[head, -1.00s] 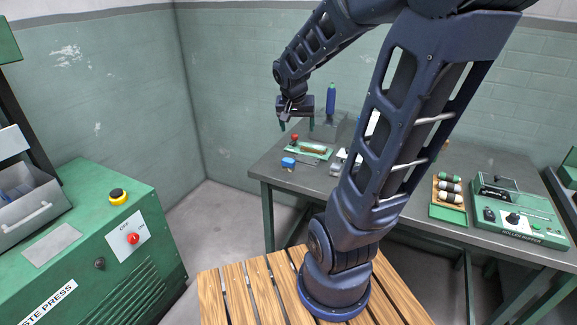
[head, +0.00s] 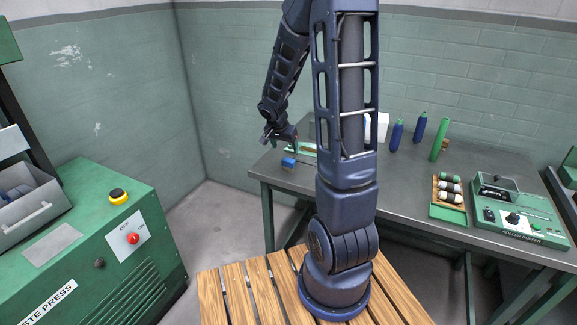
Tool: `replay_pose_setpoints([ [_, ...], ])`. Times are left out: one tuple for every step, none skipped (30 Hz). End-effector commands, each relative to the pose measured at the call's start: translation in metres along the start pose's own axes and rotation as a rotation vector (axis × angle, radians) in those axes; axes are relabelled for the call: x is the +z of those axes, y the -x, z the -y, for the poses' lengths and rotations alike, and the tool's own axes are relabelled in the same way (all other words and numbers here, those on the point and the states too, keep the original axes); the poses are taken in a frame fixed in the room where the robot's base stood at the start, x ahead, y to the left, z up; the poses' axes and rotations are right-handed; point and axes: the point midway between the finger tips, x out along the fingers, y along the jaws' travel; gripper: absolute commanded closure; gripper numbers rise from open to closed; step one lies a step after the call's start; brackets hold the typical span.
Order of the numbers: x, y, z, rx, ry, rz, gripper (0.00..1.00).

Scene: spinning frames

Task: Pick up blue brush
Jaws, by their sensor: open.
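A small blue block-like thing (head: 289,162), which looks like the blue brush, lies on the grey table (head: 275,175) near its left front corner. It is too small to make out bristles. My gripper (head: 281,145) is open, with its fingers spread and pointing down. In the picture it sits just above and slightly left of the blue thing, apart from it. I cannot tell the exact height or depth gap. Nothing shows between the fingers.
My arm hides the table's middle. A green tray (head: 303,148) lies behind the blue thing. Blue bottles (head: 397,135) and a green one (head: 439,140) stand at the back. A roller rack (head: 449,196) and a green machine (head: 518,215) are right.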

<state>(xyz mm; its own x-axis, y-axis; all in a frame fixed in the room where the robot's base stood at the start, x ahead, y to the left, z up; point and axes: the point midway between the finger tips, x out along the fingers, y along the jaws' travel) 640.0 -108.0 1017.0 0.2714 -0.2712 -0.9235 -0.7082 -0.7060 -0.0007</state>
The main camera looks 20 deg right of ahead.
Motion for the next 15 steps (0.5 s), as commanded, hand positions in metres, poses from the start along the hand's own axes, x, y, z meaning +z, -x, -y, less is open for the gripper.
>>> replay_pose_setpoints([
  [0.001,-0.007,0.0,0.002,0.002,0.003,0.25],
  [0.001,-0.011,-0.001,0.003,0.002,0.002,0.25],
  [0.001,-0.017,-0.001,0.003,0.002,0.004,0.25],
  [0.001,-0.021,-0.001,0.002,0.003,0.004,0.25],
  [0.001,-0.024,0.0,0.002,0.003,0.002,0.25],
  [0.001,-0.029,0.0,0.002,0.002,0.002,0.25],
  [0.001,-0.032,-0.001,0.003,0.003,0.002,0.25],
  [0.001,-0.035,-0.001,0.002,0.002,0.002,0.25],
  [0.001,-0.038,-0.001,0.001,0.001,0.002,0.25],
  [0.001,-0.04,-0.001,0.001,0.002,0.001,0.25],
  [0.001,-0.041,-0.001,0.001,0.002,0.001,0.25],
  [0.001,-0.043,-0.001,0.001,0.002,0.001,0.25],
  [0.001,-0.044,-0.001,0.001,0.001,0.001,0.25],
  [0.001,-0.045,-0.001,0.001,0.001,0.002,0.25],
  [0.001,-0.046,-0.001,0.001,0.001,0.002,0.25],
])
